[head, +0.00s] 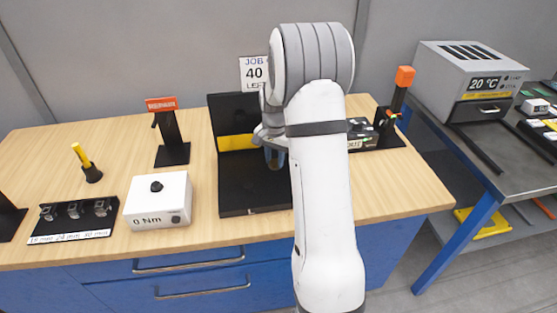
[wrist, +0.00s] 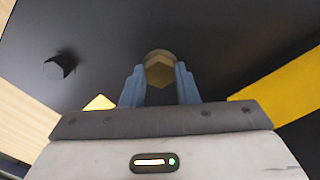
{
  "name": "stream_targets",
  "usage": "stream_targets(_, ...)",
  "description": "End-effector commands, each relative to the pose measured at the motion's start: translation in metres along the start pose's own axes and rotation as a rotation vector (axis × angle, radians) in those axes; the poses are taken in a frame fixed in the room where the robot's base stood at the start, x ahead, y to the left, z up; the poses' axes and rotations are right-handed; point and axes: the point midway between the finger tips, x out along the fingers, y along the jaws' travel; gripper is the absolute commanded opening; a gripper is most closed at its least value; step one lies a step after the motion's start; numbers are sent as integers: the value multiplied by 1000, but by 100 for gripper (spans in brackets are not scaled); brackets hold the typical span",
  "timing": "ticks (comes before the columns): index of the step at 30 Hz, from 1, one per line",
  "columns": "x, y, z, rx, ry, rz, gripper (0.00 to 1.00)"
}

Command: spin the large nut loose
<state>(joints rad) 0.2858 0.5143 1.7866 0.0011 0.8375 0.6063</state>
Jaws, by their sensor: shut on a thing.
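The large nut (wrist: 160,72) is a brass-coloured hexagon in the wrist view, at the upper middle between my two blue fingers. My gripper (wrist: 159,82) is shut on it, one finger on each side. In the head view my gripper (head: 275,157) is low over the black fixture (head: 240,197), which has an upright back plate with a yellow stripe. The nut cannot be made out there, as my arm and fingers cover that spot. How far the nut is threaded on is not visible.
A dark peg (wrist: 59,67) stands to the left in the wrist view. On the bench are a white "0 Nm" box (head: 158,200), a socket rack (head: 75,219), a red-topped stand (head: 168,135) and an orange-topped tool stand (head: 398,105). The bench front right is clear.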

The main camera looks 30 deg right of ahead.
Motion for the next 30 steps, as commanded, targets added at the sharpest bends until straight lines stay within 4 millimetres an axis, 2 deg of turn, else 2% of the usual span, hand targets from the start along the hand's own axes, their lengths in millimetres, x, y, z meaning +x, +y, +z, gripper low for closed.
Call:
stream_targets(1, 5, 2, 4, -42, -13, 8, 4)
stream_targets(30, 5, 4, 2, -961, -17, 3, 4)
